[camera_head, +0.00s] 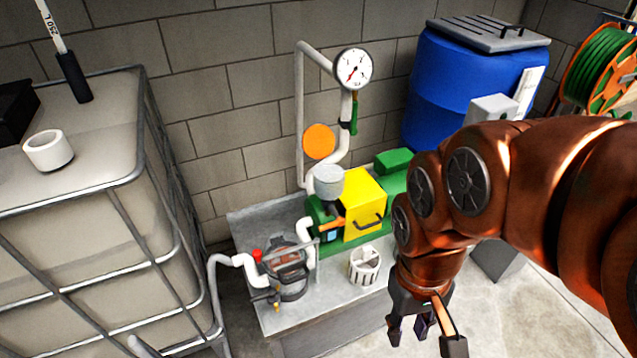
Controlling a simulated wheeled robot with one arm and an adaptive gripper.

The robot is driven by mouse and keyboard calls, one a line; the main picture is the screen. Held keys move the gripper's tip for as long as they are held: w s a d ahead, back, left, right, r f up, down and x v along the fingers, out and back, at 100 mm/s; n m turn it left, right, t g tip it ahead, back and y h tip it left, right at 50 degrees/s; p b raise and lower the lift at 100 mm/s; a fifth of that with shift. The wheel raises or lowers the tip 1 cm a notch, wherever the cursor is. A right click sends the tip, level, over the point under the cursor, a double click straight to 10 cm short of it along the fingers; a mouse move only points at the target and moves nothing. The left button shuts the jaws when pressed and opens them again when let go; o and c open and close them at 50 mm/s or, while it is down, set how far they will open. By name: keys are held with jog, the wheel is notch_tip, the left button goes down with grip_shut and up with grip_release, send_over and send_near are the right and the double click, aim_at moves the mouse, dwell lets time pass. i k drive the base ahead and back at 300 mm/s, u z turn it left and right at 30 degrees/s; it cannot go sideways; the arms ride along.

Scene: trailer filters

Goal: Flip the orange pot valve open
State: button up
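The filter pot (287,276) is a dark round vessel with a clear, reddish-brown top, standing on the grey bench. A small yellow-orange piece (277,305) shows low on its front and may be the pot valve; its exact position is too small to tell. An orange lever (333,223) shows on the green pump beside the pot. My gripper (424,336) hangs at the lower right, in front of the bench and well to the right of the pot. Its dark fingers point down and are spread apart, with nothing seen between them.
A white slotted basket (364,267) stands on the grey bench (333,318) between pot and gripper. A yellow box (363,204), pipes and a gauge (353,69) rise behind. A caged white tank (75,200) fills the left; a blue barrel (470,85) stands at the back right.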

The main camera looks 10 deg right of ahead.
aim_at(340, 222)
jog(key=k, duration=0.5)
jog(key=u, duration=0.4)
jog(key=i, duration=0.7)
jog(key=z, duration=1.7)
jog(key=k, duration=1.45)
jog(key=u, duration=1.3)
